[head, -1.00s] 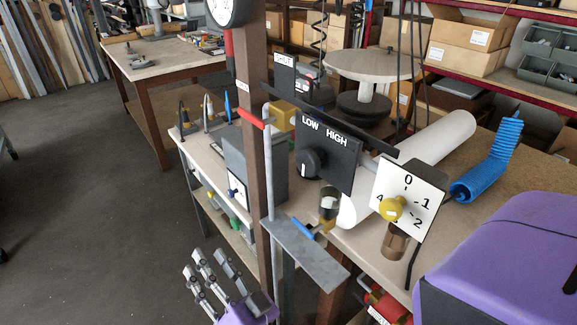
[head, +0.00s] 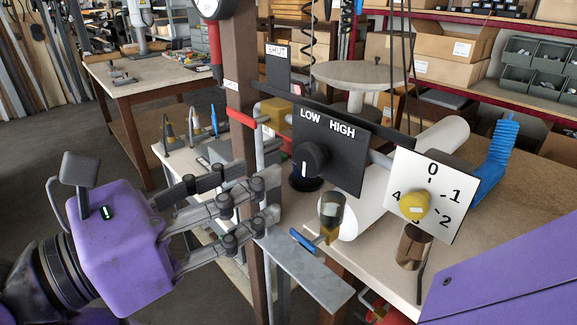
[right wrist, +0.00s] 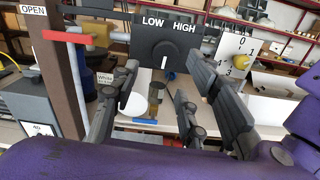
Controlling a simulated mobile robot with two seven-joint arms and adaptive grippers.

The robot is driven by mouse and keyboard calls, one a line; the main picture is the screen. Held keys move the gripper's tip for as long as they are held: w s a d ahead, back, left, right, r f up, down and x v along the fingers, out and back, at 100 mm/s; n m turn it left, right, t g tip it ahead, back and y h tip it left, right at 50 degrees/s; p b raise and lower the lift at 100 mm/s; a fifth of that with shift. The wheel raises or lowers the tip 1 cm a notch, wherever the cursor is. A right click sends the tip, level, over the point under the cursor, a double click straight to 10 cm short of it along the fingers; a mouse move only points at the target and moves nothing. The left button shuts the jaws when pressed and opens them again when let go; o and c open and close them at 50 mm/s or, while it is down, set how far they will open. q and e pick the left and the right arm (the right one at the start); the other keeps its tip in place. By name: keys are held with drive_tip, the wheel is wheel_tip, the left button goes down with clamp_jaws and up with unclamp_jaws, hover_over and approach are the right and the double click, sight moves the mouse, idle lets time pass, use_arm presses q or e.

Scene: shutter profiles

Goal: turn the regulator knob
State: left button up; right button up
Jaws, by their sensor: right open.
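A black knob (head: 312,158) with a white mark sits on a black LOW/HIGH panel (head: 345,150); the knob also shows in the right wrist view (right wrist: 164,54). A yellow knob (head: 414,205) sits on a white numbered dial (head: 447,184), also seen at right in the right wrist view (right wrist: 241,62). I cannot tell which one is the regulator knob. My purple right gripper (head: 268,205) is open and empty, its fingers pointing right, left of and below the black knob and apart from it. My left gripper is not in view.
A brown post (head: 243,130) and a red-handled lever (head: 242,118) stand close to the right gripper's fingers. A blue-handled valve (head: 305,240), a grey metal plate (head: 305,270) and a clear bowl (head: 330,210) are below the panel. A blue coil (head: 495,160) is at right.

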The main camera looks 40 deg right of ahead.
sight(301, 159)
drive_tip(key=d, duration=0.3)
drive_tip(key=d+p, duration=0.1)
drive_tip(key=d, duration=0.2)
drive_tip(key=shift+w+d+r+p, duration=0.1)
drive_tip(key=shift+w+d+p, duration=0.1)
drive_tip(key=shift+p, duration=0.1)
drive_tip(key=shift+w+d, duration=0.1)
drive_tip(key=shift+d, duration=0.5)
